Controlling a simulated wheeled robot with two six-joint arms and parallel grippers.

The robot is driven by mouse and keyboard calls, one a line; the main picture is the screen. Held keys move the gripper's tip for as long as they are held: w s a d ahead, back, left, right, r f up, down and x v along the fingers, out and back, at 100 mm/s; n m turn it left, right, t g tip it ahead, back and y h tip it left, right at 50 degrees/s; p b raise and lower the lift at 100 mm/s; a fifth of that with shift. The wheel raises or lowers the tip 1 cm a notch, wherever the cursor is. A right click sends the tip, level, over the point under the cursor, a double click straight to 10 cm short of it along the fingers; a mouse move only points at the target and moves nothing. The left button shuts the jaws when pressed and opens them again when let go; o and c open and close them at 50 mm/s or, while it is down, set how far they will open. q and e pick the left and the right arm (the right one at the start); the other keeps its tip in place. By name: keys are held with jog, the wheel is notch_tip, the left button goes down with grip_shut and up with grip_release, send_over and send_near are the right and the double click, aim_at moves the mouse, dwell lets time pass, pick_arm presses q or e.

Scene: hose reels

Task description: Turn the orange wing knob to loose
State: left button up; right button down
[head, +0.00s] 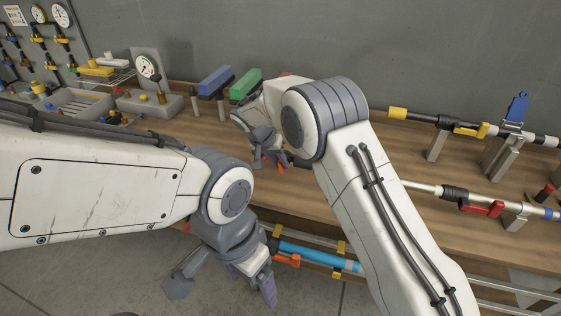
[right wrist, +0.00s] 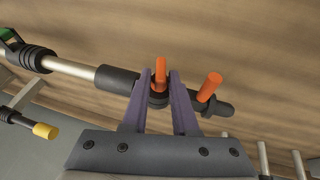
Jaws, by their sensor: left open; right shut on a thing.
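In the right wrist view, an orange wing knob (right wrist: 160,72) stands between the purple fingers of my right gripper (right wrist: 161,85), which is shut on it. The knob sits on a dark fitting on a pole with a silver tube (right wrist: 72,67). A second orange piece (right wrist: 210,87) sticks up just right of the fingers; whether it belongs to the same knob I cannot tell. In the head view, my right gripper (head: 270,150) is over the bench, partly hidden by its own arm. My left gripper (head: 222,284) is open and empty, low in front of the bench.
The wooden bench (head: 468,222) carries poles in stands at the right, one with a yellow end (head: 398,113). A blue pole (head: 318,257) lies below the bench edge near my left gripper. A pressure gauge (head: 147,67) and fittings stand at the back left.

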jog(key=shift+a+g+h+p, duration=0.3)
jog(key=shift+h+p, duration=0.15)
jog(key=shift+h, duration=0.55)
jog(key=shift+w+f+n+g+h, duration=0.15)
jog(key=shift+n+g+h, duration=0.2)
jog(key=shift+h, duration=0.55)
jog(key=c, duration=0.9)
grip_release()
